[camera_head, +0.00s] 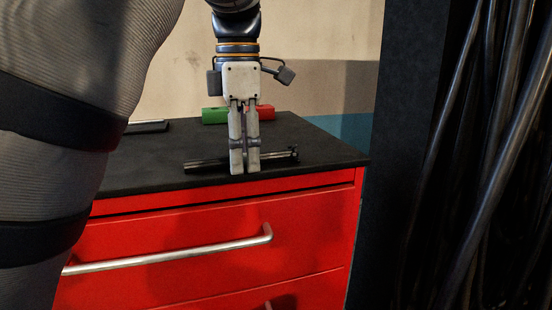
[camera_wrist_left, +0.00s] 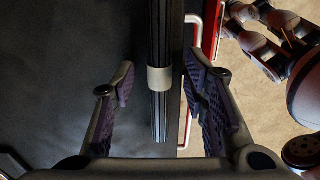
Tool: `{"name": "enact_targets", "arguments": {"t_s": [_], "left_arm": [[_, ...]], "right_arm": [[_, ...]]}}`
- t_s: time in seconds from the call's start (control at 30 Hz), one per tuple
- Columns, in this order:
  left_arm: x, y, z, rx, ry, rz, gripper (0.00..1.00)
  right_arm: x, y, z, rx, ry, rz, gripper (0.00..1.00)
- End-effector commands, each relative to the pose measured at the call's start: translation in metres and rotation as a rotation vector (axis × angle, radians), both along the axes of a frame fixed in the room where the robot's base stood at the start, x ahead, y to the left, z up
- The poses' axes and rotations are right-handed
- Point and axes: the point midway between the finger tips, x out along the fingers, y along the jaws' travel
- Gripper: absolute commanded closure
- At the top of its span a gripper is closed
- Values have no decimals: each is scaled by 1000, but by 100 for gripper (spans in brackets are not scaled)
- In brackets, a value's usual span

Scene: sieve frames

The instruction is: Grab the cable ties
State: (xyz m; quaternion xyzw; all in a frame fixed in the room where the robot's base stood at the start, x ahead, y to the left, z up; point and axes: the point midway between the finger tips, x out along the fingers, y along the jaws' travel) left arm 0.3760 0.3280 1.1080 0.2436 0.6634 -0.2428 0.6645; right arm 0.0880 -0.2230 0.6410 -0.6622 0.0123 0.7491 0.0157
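The cable ties (camera_wrist_left: 159,40) are a dark, thin bundle with a pale band around it, seen in the left wrist view running down the middle. In the head view the bundle (camera_head: 207,163) lies flat near the front edge of the cabinet's black top. My left gripper (camera_head: 244,172) points down at it from above, its fingers partly covering the bundle. In the wrist view my left gripper (camera_wrist_left: 163,98) is open, with one finger on each side of the bundle and a gap on both sides. My right gripper cannot be made out.
The red drawer cabinet (camera_head: 190,225) has a black top (camera_head: 310,142) and metal handles on its front. Green (camera_head: 213,116) and red (camera_head: 265,112) items lie behind my gripper. A dark flat object (camera_head: 147,126) lies at back left. Dark cables (camera_head: 480,150) hang at right.

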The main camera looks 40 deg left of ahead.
Motion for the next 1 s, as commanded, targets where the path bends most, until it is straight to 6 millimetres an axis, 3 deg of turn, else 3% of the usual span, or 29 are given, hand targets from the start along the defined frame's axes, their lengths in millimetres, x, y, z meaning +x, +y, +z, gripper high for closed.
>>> {"name": "enact_targets", "arguments": {"t_s": [0.03,0.17,0.57,0.67,0.9,1.0], "left_arm": [[0,0,0,0,0,0,73],[0,0,0,0,0,0,100],[1,0,6,0,-1,-1,100],[2,1,21,1,-2,0,100],[2,1,80,1,1,-1,100],[1,1,93,0,1,0,100]], "right_arm": [[0,0,0,0,0,0,100],[0,0,0,0,1,0,100],[-1,0,-1,0,4,0,100],[-3,0,-2,0,11,0,100],[-9,0,-8,0,33,0,100],[-9,0,-8,0,35,0,100]]}}
